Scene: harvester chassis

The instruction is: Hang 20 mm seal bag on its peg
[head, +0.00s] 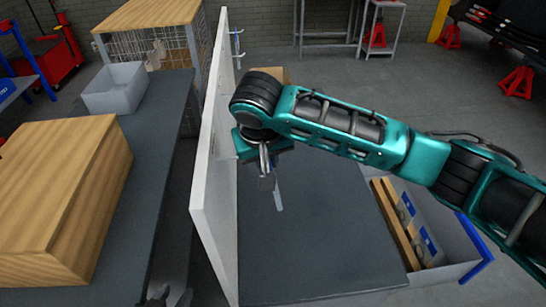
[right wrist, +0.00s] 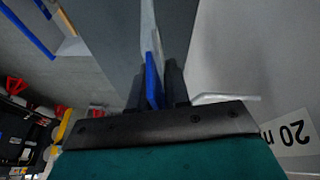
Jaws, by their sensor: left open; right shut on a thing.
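My right gripper (head: 267,182) is shut on the seal bag (head: 279,198), seen nearly edge-on as a thin pale strip below the fingers. In the right wrist view the bag (right wrist: 152,82) shows a blue part between the dark fingers (right wrist: 156,85). The white upright panel (head: 213,170) stands just left of the gripper. The bag is apart from this peg. My left gripper (head: 167,297) is open at the bottom edge, partly cut off.
A grey bin (head: 475,262) with bags and a wooden divider stands at the right of the dark bench (head: 310,240). Hooks (head: 237,42) stick out near the panel's far end. Left of the panel are a wooden box (head: 60,190) and a grey tray (head: 115,90).

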